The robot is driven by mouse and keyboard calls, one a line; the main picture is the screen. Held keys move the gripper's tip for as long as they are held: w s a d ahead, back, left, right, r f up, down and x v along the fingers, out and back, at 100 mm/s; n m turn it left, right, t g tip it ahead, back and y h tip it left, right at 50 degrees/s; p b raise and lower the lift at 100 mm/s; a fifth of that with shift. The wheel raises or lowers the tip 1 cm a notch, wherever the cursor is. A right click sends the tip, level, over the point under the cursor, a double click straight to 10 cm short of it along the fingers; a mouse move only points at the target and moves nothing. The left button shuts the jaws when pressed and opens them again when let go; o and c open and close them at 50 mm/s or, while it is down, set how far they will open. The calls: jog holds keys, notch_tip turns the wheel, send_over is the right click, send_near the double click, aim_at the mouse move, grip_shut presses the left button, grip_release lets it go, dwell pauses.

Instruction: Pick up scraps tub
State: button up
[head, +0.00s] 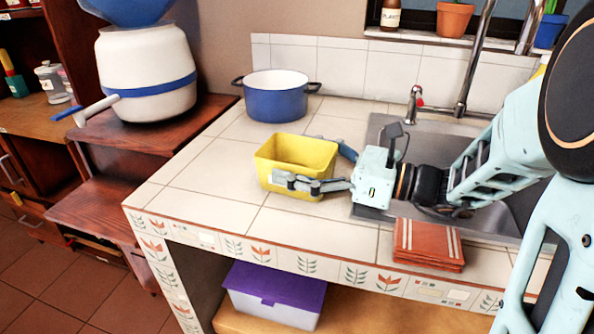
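A yellow open-topped tub (290,154), which I take for the scraps tub, is upright at the tiled counter, left of the sink. My gripper (314,164) reaches in from the right at a low height. Its near finger lies across the lower front of the tub. Its far finger passes behind the tub's right rear corner and is partly hidden. The fingers are spread on both sides of the tub. I cannot tell whether they press on it, or whether its base touches the counter.
A blue pot (275,103) stands behind the tub. Folded orange cloths (428,243) lie at the counter's front edge, beside the sink (490,215). A faucet (465,92) rises behind. A purple-lidded box (274,288) is on the shelf below. The counter's left part is clear.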

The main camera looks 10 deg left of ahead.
jog(key=c, duration=0.9)
jog(key=shift+r, duration=0.1)
